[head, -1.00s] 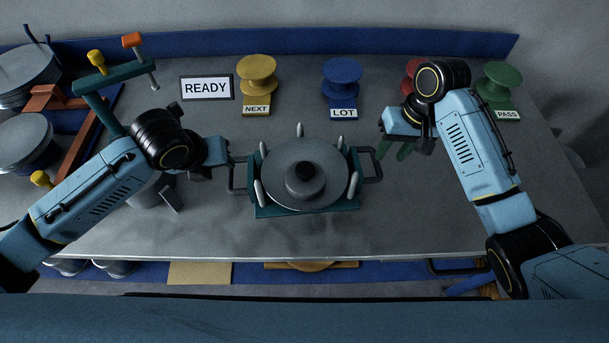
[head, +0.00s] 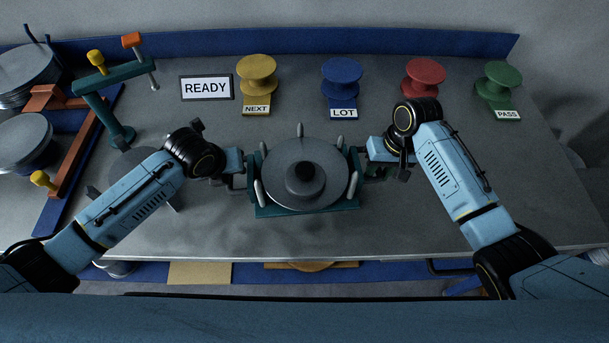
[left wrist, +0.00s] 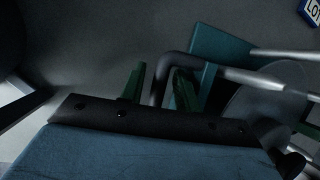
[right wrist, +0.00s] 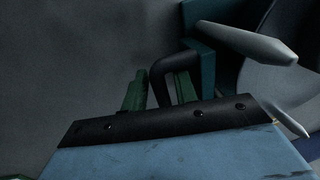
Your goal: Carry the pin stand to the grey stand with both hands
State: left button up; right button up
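The pin stand (head: 262,208) is a teal base with upright grey pins, a round grey disc with a dark knob inside them, and dark loop handles left and right. It stands on the table in the middle of the head view. A grey round-topped stand (head: 124,163) is left of it, largely hidden by my left arm. My left gripper (left wrist: 159,80) is open, its green fingers on either side of the left handle (left wrist: 159,92). My right gripper (right wrist: 159,88) is open, its fingers on either side of the right handle (right wrist: 160,70).
Yellow (head: 257,75), blue (head: 342,78), red (head: 423,77) and green (head: 498,80) spools stand along the back, with a READY sign (head: 206,87) at left. A teal post (head: 105,100) and a rack with grey discs (head: 25,140) are at far left. The front right table is clear.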

pick_arm(q)
grip_shut()
pick_arm(e)
grip_shut()
dwell(0.9)
pick_arm(q)
jog(key=shift+w+r, duration=0.2)
jog(key=shift+r, duration=0.05)
pick_arm(e)
jog(key=shift+w+r, duration=0.2)
